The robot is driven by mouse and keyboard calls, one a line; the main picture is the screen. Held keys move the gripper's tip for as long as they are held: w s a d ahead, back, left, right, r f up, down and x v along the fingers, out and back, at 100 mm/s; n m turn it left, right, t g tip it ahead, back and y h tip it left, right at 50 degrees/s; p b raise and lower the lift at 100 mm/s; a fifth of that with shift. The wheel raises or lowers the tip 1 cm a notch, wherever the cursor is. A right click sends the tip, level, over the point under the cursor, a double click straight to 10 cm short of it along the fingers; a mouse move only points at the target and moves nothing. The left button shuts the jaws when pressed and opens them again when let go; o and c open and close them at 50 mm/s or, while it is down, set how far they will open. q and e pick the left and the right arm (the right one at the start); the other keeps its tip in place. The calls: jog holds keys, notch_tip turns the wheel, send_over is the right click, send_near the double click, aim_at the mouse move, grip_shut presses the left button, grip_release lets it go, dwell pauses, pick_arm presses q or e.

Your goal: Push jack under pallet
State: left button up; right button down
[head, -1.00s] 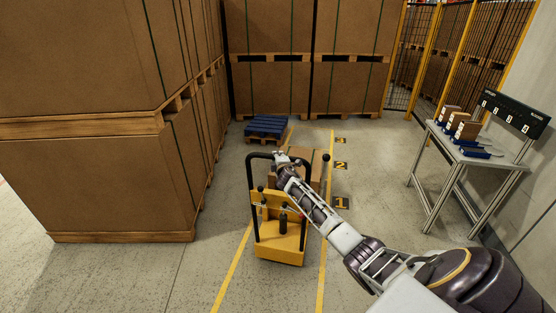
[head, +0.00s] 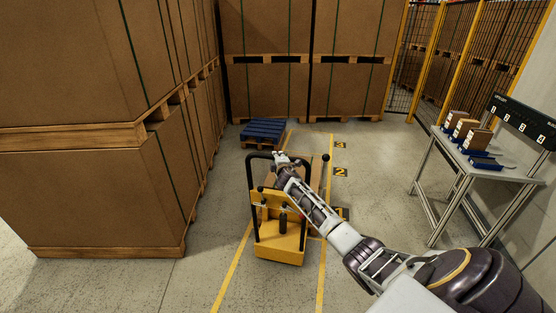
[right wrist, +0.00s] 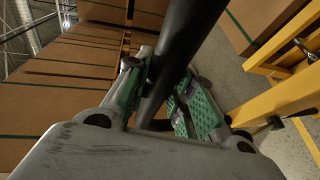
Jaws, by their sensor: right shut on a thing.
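The yellow jack (head: 277,243) stands between two yellow floor lines in the head view, with a black hoop handle (head: 250,180) at its near end. My right gripper (head: 284,159) is at the top bar of the handle. In the right wrist view, its green-padded fingers (right wrist: 158,95) are shut around the black bar (right wrist: 182,50). My left gripper is out of view.
Tall carton stacks on pallets stand at the left (head: 110,200) and across the back (head: 270,90). A metal table (head: 480,170) with small boxes stands at the right.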

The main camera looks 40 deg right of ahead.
jog(key=shift+f, duration=0.15)
jog(key=c, duration=1.6)
grip_release()
jog(key=shift+o, duration=2)
jog(key=shift+s, duration=0.1)
jog(key=shift+s+a+r, duration=0.2)
jog(key=shift+s+a, duration=0.05)
jog(key=shift+s, duration=0.2)
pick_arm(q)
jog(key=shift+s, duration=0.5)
pick_arm(e)
jog(key=v, duration=1.1)
